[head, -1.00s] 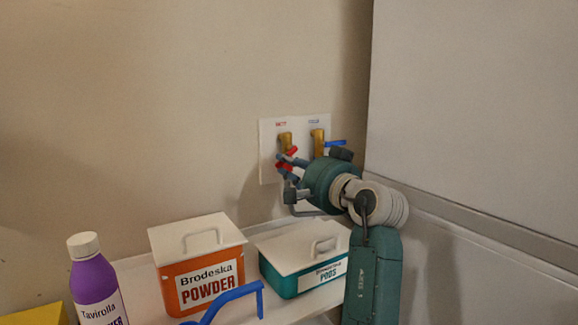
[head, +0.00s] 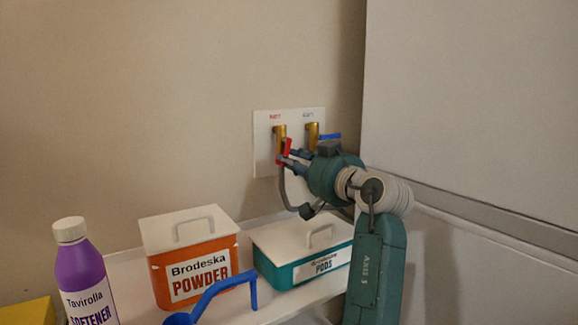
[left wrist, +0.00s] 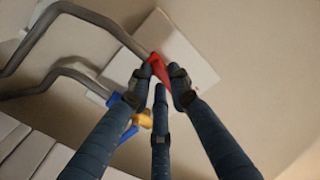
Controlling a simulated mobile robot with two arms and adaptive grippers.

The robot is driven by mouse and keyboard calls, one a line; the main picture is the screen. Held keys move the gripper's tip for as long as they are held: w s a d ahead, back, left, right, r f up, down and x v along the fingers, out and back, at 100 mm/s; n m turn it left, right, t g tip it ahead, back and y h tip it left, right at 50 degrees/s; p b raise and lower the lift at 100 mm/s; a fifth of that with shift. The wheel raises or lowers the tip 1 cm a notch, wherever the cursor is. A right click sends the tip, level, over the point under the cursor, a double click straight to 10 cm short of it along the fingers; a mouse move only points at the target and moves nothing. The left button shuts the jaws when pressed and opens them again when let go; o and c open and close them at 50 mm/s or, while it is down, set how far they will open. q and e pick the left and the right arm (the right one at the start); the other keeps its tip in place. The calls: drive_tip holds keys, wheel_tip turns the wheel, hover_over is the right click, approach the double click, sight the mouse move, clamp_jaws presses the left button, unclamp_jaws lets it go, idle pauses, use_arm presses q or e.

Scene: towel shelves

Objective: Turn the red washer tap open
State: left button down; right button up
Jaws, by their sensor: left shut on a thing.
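The red tap handle (head: 287,147) sits below the brass hot valve (head: 279,136) on the white wall plate (head: 262,150). In the head view it looks close to upright. My left gripper (head: 283,160) is at this handle, its fingers partly hiding it. In the left wrist view, the red handle (left wrist: 157,68) lies between the fingertips of my left gripper (left wrist: 160,80), which are shut on it. The blue tap handle (head: 330,136) beside the brass cold valve (head: 312,132) stands apart, to the right. My right gripper is out of view.
An orange powder box (head: 165,288), a teal pods box (head: 274,270) and a purple softener bottle (head: 88,280) stand on the shelf below. A blue curved handle (head: 225,287) is in front. Grey hoses (left wrist: 85,15) run near the taps. A large pale panel (head: 470,90) is at right.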

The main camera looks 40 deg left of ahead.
use_arm(q)
drive_tip(key=shift+w+d+n+b, duration=0.1)
drive_tip(key=shift+w+n+b, duration=0.15)
drive_tip(key=shift+n, duration=0.55)
drive_tip(key=shift+w+d+n+b, duration=0.1)
drive_tip(key=shift+w+n+b, duration=0.15)
drive_tip(key=shift+n, duration=0.55)
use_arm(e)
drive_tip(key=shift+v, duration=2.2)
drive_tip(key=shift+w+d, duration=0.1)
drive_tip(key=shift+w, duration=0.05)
use_arm(q)
drive_tip(key=c, duration=1.6)
unclamp_jaws()
drive_tip(key=shift+a, duration=0.1)
wheel_tip(320, 180, up, 10)
drive_tip(key=shift+f, duration=0.1)
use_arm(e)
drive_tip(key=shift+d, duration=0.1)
